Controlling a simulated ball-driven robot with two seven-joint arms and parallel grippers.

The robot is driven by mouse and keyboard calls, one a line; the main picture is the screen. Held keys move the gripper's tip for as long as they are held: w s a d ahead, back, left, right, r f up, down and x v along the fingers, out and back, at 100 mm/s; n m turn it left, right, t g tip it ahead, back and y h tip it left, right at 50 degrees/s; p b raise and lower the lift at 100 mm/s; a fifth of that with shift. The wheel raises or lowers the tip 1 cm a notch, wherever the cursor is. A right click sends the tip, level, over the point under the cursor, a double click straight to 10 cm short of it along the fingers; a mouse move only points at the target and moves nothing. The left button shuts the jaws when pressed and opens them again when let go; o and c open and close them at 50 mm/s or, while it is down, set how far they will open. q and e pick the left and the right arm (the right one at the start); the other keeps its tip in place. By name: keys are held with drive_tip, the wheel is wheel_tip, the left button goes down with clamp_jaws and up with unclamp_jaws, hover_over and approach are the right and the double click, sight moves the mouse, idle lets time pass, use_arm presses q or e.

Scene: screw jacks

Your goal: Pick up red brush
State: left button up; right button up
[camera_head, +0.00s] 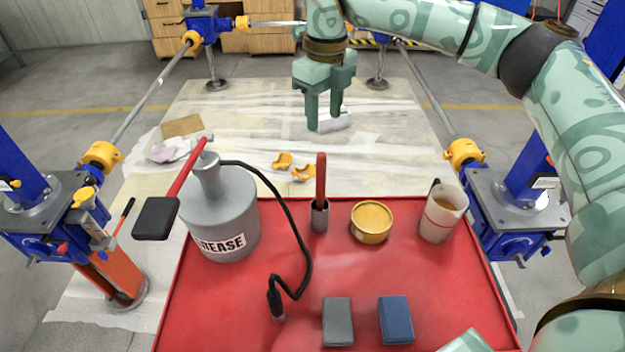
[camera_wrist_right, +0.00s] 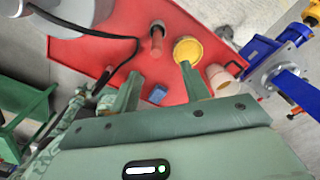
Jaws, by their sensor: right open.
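The red brush (camera_head: 321,175) stands upright on the red table, its red handle up and its lower end in a grey cylinder, either a cup or its own collar. In the right wrist view the brush (camera_wrist_right: 157,36) shows nearly end-on, beyond the fingertips and roughly between them. My right gripper (camera_head: 325,115) hangs fingers down above and beyond the brush in the head view, open and empty, apart from it. Its two green fingers also show in the wrist view (camera_wrist_right: 162,80). My left gripper is not seen.
The red table (camera_head: 215,315) also holds a grease can (camera_head: 220,215) with a black hose (camera_head: 300,225), a yellow tin (camera_head: 372,222), a whitish cup (camera_head: 442,215), a grey block (camera_head: 338,322) and a blue block (camera_head: 396,320). Blue screw jacks (camera_head: 500,210) stand around it.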

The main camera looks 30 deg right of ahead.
sight(323, 153)
wheel_tip(323, 153, down, 9)
drive_tip(key=shift+f+b, duration=0.2)
drive_tip(key=shift+b, duration=0.9)
drive_tip(key=shift+s+f, duration=0.15)
drive_tip(key=shift+f, duration=0.25)
drive_tip(key=f, duration=0.1)
drive_tip(key=f+b, duration=0.1)
drive_tip(key=f, duration=0.3)
drive_tip(key=shift+a+b, duration=0.3)
drive_tip(key=shift+b, duration=0.1)
drive_tip(key=shift+s+r, duration=0.1)
drive_tip(key=shift+r, duration=0.05)
drive_tip(key=shift+c, duration=0.9)
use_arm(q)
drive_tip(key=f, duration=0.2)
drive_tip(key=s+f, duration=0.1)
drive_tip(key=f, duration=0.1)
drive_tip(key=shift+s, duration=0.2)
use_arm(e)
clamp_jaws()
